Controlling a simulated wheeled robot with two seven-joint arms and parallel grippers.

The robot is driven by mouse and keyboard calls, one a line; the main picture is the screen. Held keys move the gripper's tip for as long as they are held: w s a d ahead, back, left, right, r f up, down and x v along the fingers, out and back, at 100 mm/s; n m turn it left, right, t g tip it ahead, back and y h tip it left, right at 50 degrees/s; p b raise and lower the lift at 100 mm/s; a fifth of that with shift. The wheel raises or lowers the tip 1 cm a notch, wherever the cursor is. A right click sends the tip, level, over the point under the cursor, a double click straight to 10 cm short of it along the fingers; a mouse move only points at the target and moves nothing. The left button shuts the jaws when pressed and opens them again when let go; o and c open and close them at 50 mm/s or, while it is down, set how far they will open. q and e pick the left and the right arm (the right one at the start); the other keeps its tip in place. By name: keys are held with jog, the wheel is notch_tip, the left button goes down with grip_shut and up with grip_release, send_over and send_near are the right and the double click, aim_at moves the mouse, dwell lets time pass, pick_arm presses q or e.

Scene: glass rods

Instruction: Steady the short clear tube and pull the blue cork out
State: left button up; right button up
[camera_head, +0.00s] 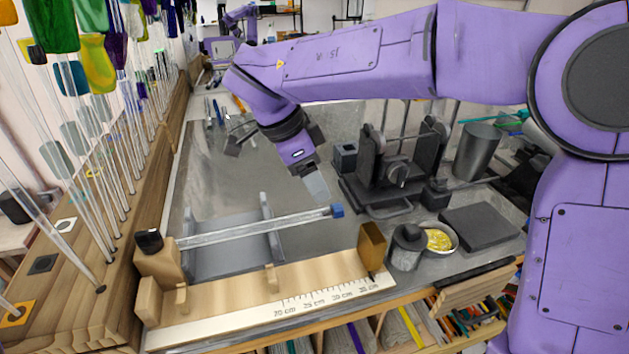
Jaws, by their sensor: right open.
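The short clear tube (255,228) lies across the grey rack (225,262) on the metal bench, resting over its two raised sides. The blue cork (337,210) is at its right end. The tube's left end comes up to a wooden block with a black knob; whether they touch is unclear. My right gripper (277,166) is open and empty, above the bench behind the tube and left of the cork, apart from both. My left gripper is not in view.
A wooden ruler board (240,300) with upright end blocks is in front. A dark clamp device (395,175), a dish of yellow material (439,240) and a grey slab (478,227) stand right. Upright glass rods (95,190) crowd the left.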

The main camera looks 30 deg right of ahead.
aim_at(330, 208)
jog(key=x, duration=0.8)
jog(key=shift+a, duration=0.1)
jog(key=shift+s+f, duration=0.1)
jog(key=shift+f, duration=0.15)
